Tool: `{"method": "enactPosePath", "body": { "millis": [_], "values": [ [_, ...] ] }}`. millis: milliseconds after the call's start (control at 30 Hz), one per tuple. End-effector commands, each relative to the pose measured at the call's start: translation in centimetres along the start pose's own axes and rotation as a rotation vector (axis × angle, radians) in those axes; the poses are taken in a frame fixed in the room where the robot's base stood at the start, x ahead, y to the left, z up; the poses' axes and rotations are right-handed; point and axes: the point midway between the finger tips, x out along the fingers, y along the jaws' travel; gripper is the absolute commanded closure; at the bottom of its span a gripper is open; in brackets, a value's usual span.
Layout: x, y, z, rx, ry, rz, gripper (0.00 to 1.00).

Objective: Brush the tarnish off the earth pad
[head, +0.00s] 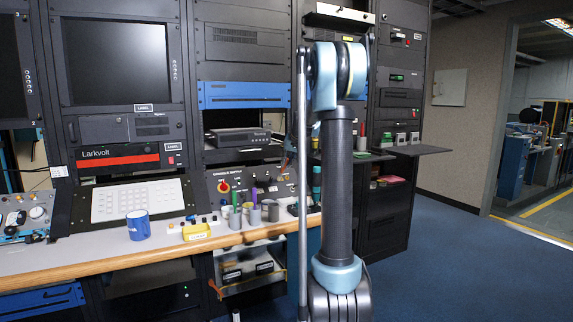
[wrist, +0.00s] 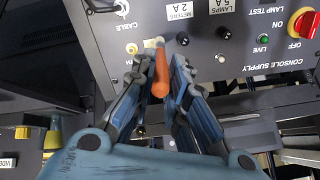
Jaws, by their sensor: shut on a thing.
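My gripper (wrist: 163,72) is in the wrist view, its two blue-grey fingers shut on an orange-handled brush (wrist: 160,79). The handle sits between the fingertips, and a small pale part shows at its far end, close to the console panel (wrist: 222,55). I cannot tell whether the brush touches the panel. The earth pad is not clearly seen; the fingers and brush cover part of the panel where it may be. In the head view my own arm stands in front of the panel's right side and hides most of the gripper.
The panel carries a red knob on a yellow ring (wrist: 304,22), a green LIVE lamp (wrist: 262,40) and small dark knobs. In the head view, a blue mug (head: 138,225), a yellow holder (head: 196,232) and several grey cups with upright tools stand on the wood-edged desk (head: 100,264).

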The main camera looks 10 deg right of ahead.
Motion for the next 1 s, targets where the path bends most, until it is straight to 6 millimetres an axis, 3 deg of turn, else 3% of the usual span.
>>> {"method": "enactPosePath", "body": {
  "millis": [1000],
  "values": [
    [1.1,0.2,-0.1,0.001,0.001,0.001,1.0]
  ]
}}
